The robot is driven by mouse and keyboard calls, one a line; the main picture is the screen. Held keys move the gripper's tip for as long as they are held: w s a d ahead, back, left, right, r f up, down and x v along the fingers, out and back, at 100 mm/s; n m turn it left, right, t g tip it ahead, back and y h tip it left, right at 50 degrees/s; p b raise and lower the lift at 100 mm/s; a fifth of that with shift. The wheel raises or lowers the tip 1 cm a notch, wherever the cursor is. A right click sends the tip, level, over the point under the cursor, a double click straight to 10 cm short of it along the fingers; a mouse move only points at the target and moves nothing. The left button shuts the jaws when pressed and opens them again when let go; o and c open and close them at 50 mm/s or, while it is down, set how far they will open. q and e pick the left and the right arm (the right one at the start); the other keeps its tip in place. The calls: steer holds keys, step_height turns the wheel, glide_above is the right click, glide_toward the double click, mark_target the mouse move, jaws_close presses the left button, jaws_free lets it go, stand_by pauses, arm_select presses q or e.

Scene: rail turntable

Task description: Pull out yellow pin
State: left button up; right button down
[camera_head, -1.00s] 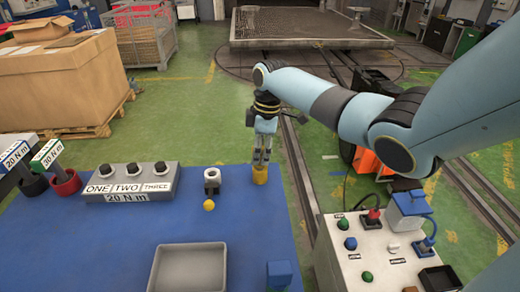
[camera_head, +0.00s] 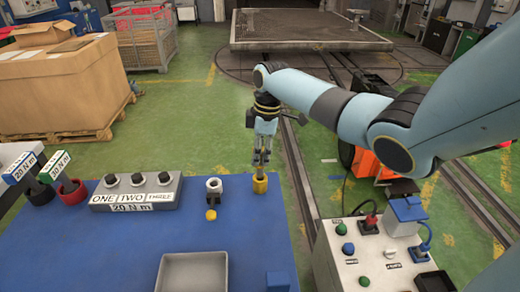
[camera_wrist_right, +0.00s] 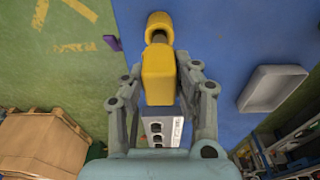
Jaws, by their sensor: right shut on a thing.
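In the head view my right gripper (camera_head: 261,168) hangs above a yellow collar (camera_head: 260,186) near the right edge of the blue table (camera_head: 120,255). In the right wrist view the gripper (camera_wrist_right: 160,95) is shut on the yellow pin's block-shaped head (camera_wrist_right: 157,75), with a finger on each side. A short stretch of shaft (camera_wrist_right: 158,38) shows between the head and the yellow collar (camera_wrist_right: 160,22). How deep the shaft sits in the collar is hidden. My left gripper is not in view.
A white ring piece (camera_head: 213,185) and a small yellow knob (camera_head: 211,215) stand left of the collar. A grey box with knobs (camera_head: 137,190), a grey tray (camera_head: 195,254) and a blue block (camera_head: 277,281) are on the table. A control box (camera_head: 350,262) is at right.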

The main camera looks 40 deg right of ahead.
steer(key=shift+r+p, duration=1.15)
steer(key=shift+r, duration=0.1)
steer(key=shift+r+p, duration=0.7)
steer(key=shift+r, duration=1.8)
